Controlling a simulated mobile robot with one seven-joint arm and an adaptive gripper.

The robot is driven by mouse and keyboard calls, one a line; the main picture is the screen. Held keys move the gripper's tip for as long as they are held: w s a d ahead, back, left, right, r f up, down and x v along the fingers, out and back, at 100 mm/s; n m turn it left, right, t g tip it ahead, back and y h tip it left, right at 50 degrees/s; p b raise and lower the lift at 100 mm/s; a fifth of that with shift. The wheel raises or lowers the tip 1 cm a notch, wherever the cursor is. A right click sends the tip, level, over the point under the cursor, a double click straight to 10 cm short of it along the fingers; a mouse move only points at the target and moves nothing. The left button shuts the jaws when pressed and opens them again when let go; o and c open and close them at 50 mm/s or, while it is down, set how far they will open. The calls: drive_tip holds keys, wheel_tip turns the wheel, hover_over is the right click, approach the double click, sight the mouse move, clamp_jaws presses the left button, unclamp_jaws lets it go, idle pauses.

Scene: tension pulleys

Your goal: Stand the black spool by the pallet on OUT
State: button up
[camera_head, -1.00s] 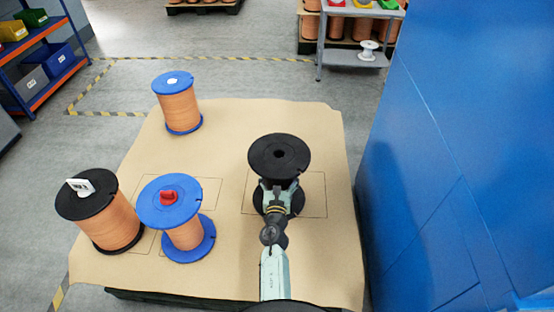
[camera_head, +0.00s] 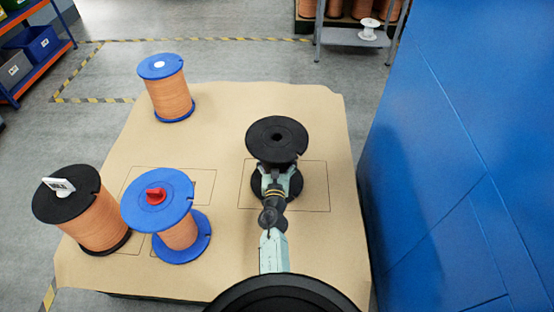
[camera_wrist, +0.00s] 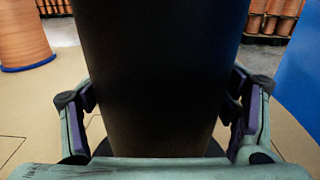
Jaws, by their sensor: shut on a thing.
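The black spool (camera_head: 277,138) has wide black flanges and looks upright over the right-hand outlined rectangle (camera_head: 318,209) on the brown sheet. My gripper (camera_head: 276,178) is shut on its barrel, between the two flanges, from the near side. In the wrist view the dark, bare barrel (camera_wrist: 160,70) fills the middle, with a finger on each side. The lower flange (camera_head: 290,190) is partly hidden by my gripper. I cannot tell whether it touches the sheet. No OUT lettering is readable.
On the sheet (camera_head: 225,110), a black-flanged copper spool (camera_head: 98,222) with a white tag and a blue spool (camera_head: 158,200) with a red piece stand at left. Another blue spool (camera_head: 166,90) stands behind. A blue wall (camera_head: 450,160) rises close on the right. The sheet's back middle is clear.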

drive_tip(key=o, duration=1.9)
drive_tip(key=shift+r, duration=0.1)
